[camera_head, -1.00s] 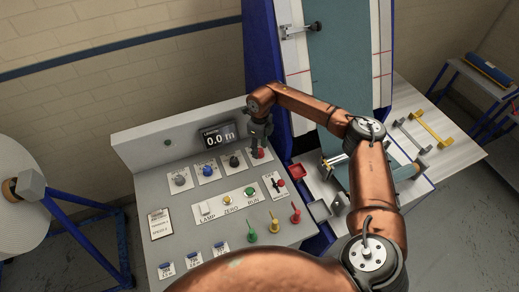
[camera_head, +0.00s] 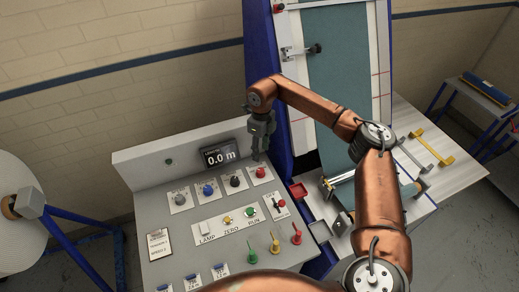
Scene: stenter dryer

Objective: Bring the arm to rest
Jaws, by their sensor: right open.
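My right gripper (camera_head: 258,153) points down over the back right part of the grey control panel (camera_head: 185,250). It is open and empty, just above and behind the red knob (camera_head: 261,173), apart from it as far as I can see. My copper right arm arches in from the lower right. The display (camera_head: 219,154) beside the gripper reads 0.0 m. My left gripper is not in view.
Several knobs, buttons and coloured levers (camera_head: 275,243) stand up from the panel. The blue machine frame (camera_head: 264,60) with the teal fabric (camera_head: 345,75) rises right of the gripper. A white side table (camera_head: 450,180) holds a yellow handle (camera_head: 432,147).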

